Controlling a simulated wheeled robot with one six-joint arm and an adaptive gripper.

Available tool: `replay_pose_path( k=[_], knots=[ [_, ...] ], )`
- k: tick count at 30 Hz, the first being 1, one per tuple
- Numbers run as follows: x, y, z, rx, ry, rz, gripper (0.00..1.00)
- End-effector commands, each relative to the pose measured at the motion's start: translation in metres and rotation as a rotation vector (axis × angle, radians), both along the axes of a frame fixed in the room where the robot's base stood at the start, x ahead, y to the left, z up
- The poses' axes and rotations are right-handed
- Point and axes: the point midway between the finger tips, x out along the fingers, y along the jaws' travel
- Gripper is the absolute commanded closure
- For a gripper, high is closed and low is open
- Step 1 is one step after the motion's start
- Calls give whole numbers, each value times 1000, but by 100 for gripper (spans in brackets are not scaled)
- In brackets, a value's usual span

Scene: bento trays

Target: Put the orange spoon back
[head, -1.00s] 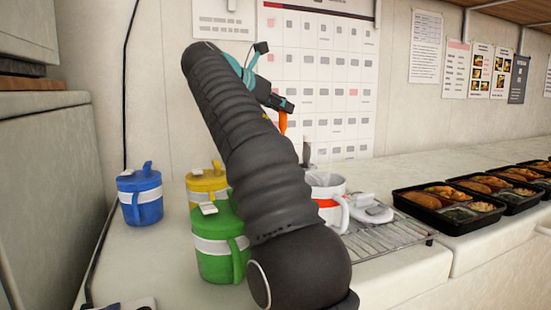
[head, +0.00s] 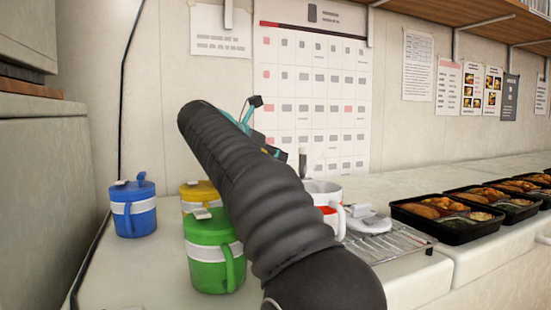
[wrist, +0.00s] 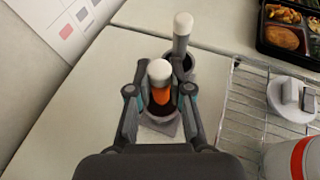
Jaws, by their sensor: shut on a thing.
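In the wrist view my gripper (wrist: 160,90) is shut on the orange spoon (wrist: 161,97), which has a white rounded end (wrist: 158,70) pointing up at the camera. Below it is a dark grey holder (wrist: 172,128) with a dark opening. The spoon lines up with this opening; I cannot tell how far its lower end reaches in. In the head view my gripper (head: 276,153) is mostly hidden behind my arm, and the spoon is hidden.
A grey, white-ended utensil (wrist: 181,40) stands in a second dark holder (wrist: 180,66) just beyond. A wire rack (wrist: 245,105) with a white item (wrist: 290,100) and a white mug (head: 325,190) are to the right. Blue (head: 133,210), yellow (head: 199,193) and green (head: 214,255) lidded mugs stand left.

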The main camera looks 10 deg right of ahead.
Motion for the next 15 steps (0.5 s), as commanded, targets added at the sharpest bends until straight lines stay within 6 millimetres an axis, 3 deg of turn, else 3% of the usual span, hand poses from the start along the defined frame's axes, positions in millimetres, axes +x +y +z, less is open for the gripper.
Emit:
replay_pose_path(
  k=[5, 6, 9, 15],
  knots=[
    [0, 0, -2, -1, 1, -1, 100],
    [0, 0, -2, -1, 1, -1, 78],
    [0, 0, -2, -1, 1, 0, 56],
    [0, 0, -2, -1, 1, 0, 56]
  ],
)
